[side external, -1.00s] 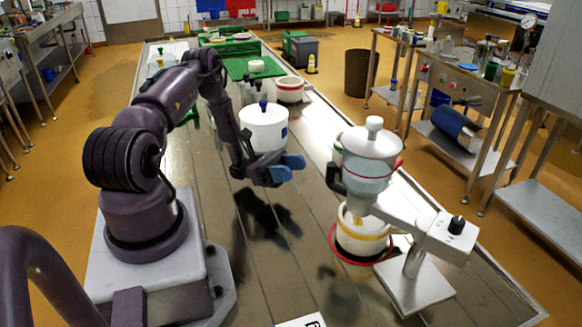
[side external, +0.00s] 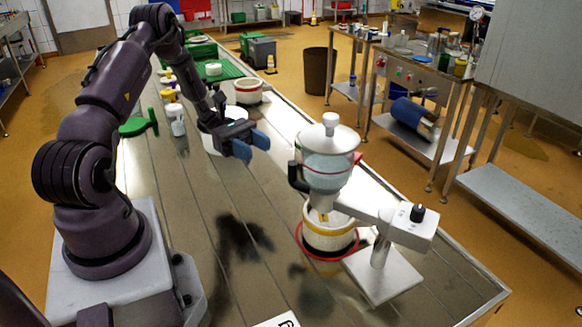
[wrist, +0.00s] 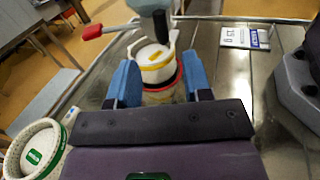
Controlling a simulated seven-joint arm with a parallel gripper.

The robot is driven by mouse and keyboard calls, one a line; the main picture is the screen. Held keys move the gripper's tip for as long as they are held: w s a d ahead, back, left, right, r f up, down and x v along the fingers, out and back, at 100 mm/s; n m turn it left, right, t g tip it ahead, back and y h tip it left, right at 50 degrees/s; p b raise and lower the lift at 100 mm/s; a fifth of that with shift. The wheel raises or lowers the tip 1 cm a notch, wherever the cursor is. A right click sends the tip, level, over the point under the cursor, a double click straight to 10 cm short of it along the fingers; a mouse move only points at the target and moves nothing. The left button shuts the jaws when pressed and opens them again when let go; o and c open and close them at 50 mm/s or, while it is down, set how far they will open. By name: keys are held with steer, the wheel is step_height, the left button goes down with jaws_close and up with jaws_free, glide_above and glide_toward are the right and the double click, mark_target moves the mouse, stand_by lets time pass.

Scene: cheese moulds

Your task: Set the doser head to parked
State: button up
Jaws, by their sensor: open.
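The doser stands at the right of the bench in the side view. Its head (side external: 327,165) is a pale translucent hopper with a white lid, a black handle at left and a red part behind. It sits on a white arm (side external: 385,218) with a black knob (side external: 417,213), over a base plate (side external: 382,275). The head is above a white mould with a yellow band (side external: 330,236) inside a red ring (side external: 302,243). The wrist view shows the mould (wrist: 155,72) and a red lever (wrist: 92,32). My gripper (side external: 251,146) is open and empty, raised left of the head, apart from it.
A white pot (side external: 210,143) is partly hidden behind my gripper. Bottles (side external: 176,118) and a green item (side external: 138,126) stand at left. A card (side external: 277,321) lies in front. The bench between is clear.

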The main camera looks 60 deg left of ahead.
mark_target(293, 176)
steer(key=x, duration=1.1)
steer(key=shift+w+d, duration=0.15)
steer(key=shift+d, duration=0.2)
